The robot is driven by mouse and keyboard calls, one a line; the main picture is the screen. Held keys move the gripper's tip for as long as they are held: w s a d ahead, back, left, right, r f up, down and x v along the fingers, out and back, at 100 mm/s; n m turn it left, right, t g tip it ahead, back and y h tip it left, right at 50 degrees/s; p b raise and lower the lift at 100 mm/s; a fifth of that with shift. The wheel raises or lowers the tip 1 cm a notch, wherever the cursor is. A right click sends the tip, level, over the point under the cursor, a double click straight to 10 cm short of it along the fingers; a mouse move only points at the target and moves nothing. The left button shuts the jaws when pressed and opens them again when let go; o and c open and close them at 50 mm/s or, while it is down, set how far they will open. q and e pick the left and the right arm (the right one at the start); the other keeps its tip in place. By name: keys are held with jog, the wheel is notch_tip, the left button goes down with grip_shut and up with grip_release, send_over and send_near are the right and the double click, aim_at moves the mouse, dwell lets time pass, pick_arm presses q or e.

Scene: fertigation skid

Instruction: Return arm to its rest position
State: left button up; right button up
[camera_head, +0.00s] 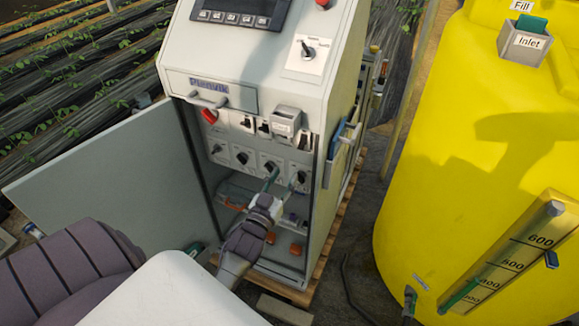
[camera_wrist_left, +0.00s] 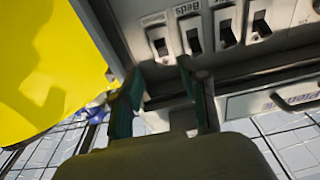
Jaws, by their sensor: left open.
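My left arm reaches in from the lower left of the head view to the open front of the grey control cabinet (camera_head: 262,75). My left gripper (camera_head: 283,178) is in front of the lower row of black knobs, inside the cabinet opening. Its two fingers are apart, with nothing seen between them. In the left wrist view the open fingers (camera_wrist_left: 162,75) point up toward the cabinet front, near a row of dark switches (camera_wrist_left: 227,33), one labelled "Beds". I cannot tell whether a fingertip touches the panel. My right gripper is not in view.
The cabinet door (camera_head: 95,195) stands wide open to the left. A large yellow tank (camera_head: 440,170) stands close on the right, with an Inlet box (camera_head: 527,42) on top. A pallet (camera_head: 325,245) lies under the cabinet. A dark hose lies on the ground between cabinet and tank.

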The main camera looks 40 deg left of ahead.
pick_arm(q)
jog(key=shift+s, duration=0.3)
jog(key=shift+d+f, duration=0.1)
jog(key=s+d+f+m+g+h, duration=0.1)
jog(key=s+d+f+g, duration=0.25)
jog(key=f, duration=0.75)
jog(key=s+d+f+g+h, duration=0.2)
jog(key=s+d+f, duration=0.15)
jog(key=f, duration=0.65)
jog(key=s+d+f+m+g+h, duration=0.1)
jog(key=s+d+f+g, duration=0.3)
jog(key=f, duration=0.7)
jog(key=s+f+m+g, duration=0.1)
jog(key=s+f, duration=0.4)
jog(key=s, duration=0.5)
jog(key=s+d+f+m+g, duration=0.1)
jog(key=s+f+g, duration=0.3)
jog(key=s, duration=0.6)
jog(key=s+f+m+g, duration=0.1)
jog(key=s+f+g, duration=0.2)
jog(key=s+f, duration=0.4)
jog(key=s, duration=0.3)
jog(key=shift+s+d, duration=0.2)
jog(key=shift+s, duration=0.2)
jog(key=shift+f, duration=0.1)
